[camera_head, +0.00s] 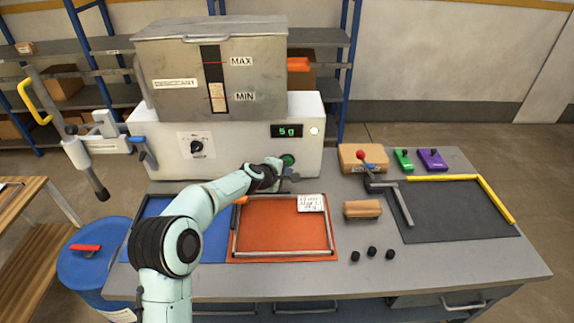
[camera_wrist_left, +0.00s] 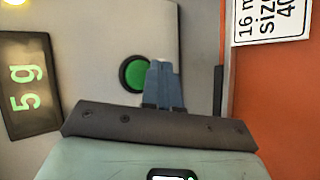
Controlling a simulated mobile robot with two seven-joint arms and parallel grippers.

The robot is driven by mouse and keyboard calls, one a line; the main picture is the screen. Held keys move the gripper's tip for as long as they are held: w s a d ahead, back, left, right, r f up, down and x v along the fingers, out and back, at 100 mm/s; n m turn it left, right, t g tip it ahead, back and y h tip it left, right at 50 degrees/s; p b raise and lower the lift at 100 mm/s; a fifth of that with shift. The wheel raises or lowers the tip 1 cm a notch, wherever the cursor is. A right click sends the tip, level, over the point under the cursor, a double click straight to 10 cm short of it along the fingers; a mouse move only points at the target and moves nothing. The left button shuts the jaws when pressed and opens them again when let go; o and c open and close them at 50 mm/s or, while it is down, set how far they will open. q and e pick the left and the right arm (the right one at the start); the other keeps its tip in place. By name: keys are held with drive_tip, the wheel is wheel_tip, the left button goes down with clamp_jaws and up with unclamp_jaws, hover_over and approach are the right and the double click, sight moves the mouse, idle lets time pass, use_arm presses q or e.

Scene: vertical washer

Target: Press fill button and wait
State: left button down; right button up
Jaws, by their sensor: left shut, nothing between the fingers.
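The washer (camera_head: 232,140) is a white box with a grey metal tank (camera_head: 180,90) on top, marked MAX and MIN. A green button (camera_head: 288,160) sits low on its front; it also shows in the left wrist view (camera_wrist_left: 134,74). A lit display (camera_head: 287,131) reads 5 g, with a glowing white lamp (camera_head: 314,131) to its right. My left gripper (camera_head: 290,177) is shut and empty just in front of the button. In the left wrist view its fingertips (camera_wrist_left: 165,66) overlap the button's edge; I cannot tell whether they touch it. My right gripper is not in view.
An orange mat (camera_head: 277,242) with a metal frame and a white label lies below the gripper, beside a blue mat (camera_head: 212,244). A wooden block (camera_head: 363,209), several black knobs (camera_head: 371,251) and a dark mat (camera_head: 455,213) lie to the right. A blue barrel (camera_head: 84,270) stands left.

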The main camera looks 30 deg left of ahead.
use_arm(q)
drive_tip(key=s+d+b, duration=0.1)
drive_tip(key=s+b, duration=0.1)
drive_tip(key=s, duration=0.1)
drive_tip(key=shift+d+f, duration=0.1)
drive_tip(key=shift+d, duration=0.3)
drive_tip(key=shift+s+d, duration=0.15)
drive_tip(key=shift+s, duration=0.1)
